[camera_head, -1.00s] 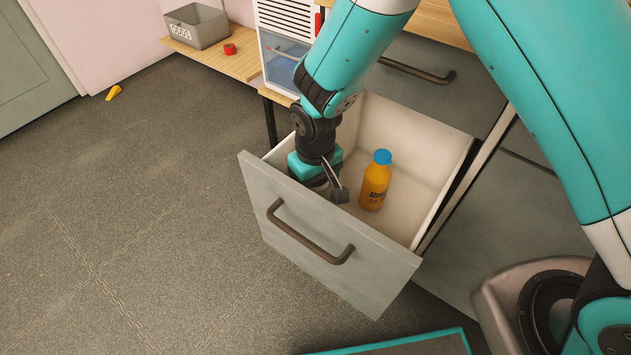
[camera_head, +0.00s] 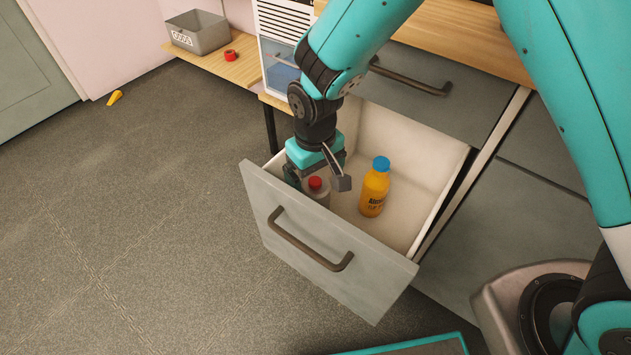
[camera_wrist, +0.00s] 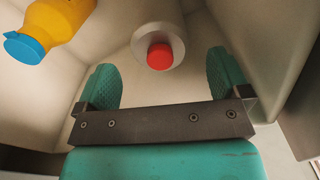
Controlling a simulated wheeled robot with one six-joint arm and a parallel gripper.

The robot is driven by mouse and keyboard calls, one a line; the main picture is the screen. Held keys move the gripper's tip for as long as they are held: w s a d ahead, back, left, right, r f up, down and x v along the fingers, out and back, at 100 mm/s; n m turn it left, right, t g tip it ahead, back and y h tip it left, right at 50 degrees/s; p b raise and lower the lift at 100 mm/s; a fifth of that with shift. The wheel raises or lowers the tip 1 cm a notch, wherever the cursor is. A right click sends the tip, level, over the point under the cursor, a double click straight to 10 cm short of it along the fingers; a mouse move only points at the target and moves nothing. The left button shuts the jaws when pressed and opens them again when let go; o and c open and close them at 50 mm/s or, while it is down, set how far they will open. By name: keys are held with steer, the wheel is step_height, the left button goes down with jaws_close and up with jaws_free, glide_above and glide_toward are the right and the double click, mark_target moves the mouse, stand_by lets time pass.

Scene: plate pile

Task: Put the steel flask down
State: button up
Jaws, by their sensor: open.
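The steel flask (camera_head: 318,192), grey with a red cap, stands in the open drawer (camera_head: 440,200) near its front panel. It also shows in the wrist view (camera_wrist: 172,28), seen from above with its red cap towards me. My gripper (camera_head: 318,180) is open at the flask inside the drawer. In the wrist view its two teal fingers (camera_wrist: 160,85) are spread apart, with the flask just beyond the tips and clear space between. The flask's lower part is hidden by the drawer front in the head view.
An orange bottle with a blue cap (camera_head: 374,188) stands in the drawer right of the flask; it also shows in the wrist view (camera_wrist: 55,25). The drawer front (camera_head: 320,240) and side walls are close around my gripper.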

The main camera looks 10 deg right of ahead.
step_height(320, 180, up, 7)
steer(key=shift+d+r+p, duration=0.1)
steer(key=shift+p, duration=0.4)
steer(key=s+d+r+y, duration=0.2)
steer(key=s+d+r, duration=0.2)
steer(key=s+r, duration=0.5)
steer(key=s+d+r+n+y, duration=0.1)
steer(key=s+d+r, duration=0.3)
steer(key=s+r, duration=0.4)
steer(key=shift+s+d+r+n+y, duration=0.35)
steer(key=shift+s+y, duration=0.25)
steer(key=shift+s, duration=0.35)
